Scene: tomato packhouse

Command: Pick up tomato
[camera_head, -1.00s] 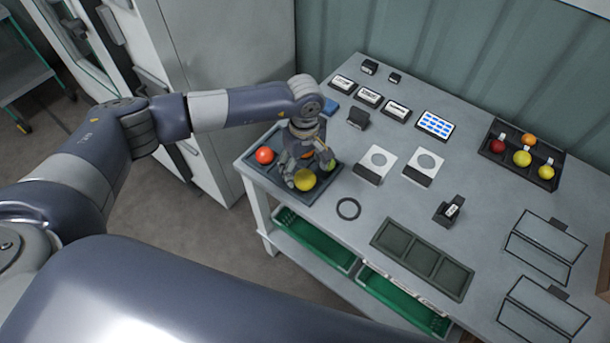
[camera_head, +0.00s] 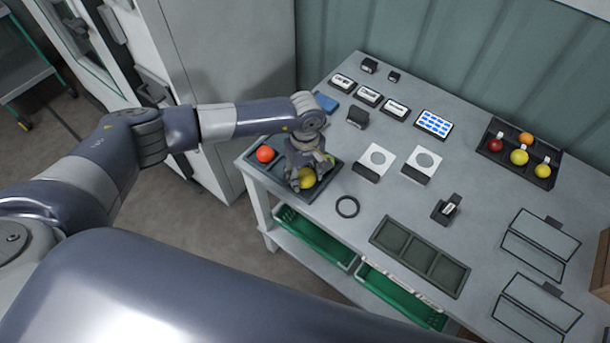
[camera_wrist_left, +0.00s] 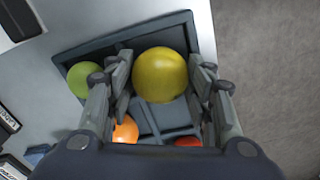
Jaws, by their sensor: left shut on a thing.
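My left gripper (camera_head: 308,183) is down at the dark tray (camera_head: 272,171) on the table's left end, shut on a yellow tomato (camera_head: 307,176). In the left wrist view the yellow tomato (camera_wrist_left: 160,74) sits between the two fingers. I cannot tell whether it touches the tray floor. A red-orange tomato (camera_head: 265,154) lies at the tray's left. A green tomato (camera_head: 329,160) is partly hidden behind the gripper; it also shows in the wrist view (camera_wrist_left: 83,79). An orange tomato (camera_wrist_left: 124,130) shows only in the wrist view. My right gripper is not in view.
A black ring (camera_head: 347,206) and two white-topped plates (camera_head: 376,160) lie right of the tray. A sectioned dark tray (camera_head: 420,257) is at the front edge. A rack of sample tomatoes (camera_head: 520,155) stands at the back right. Green crates (camera_head: 316,238) are below.

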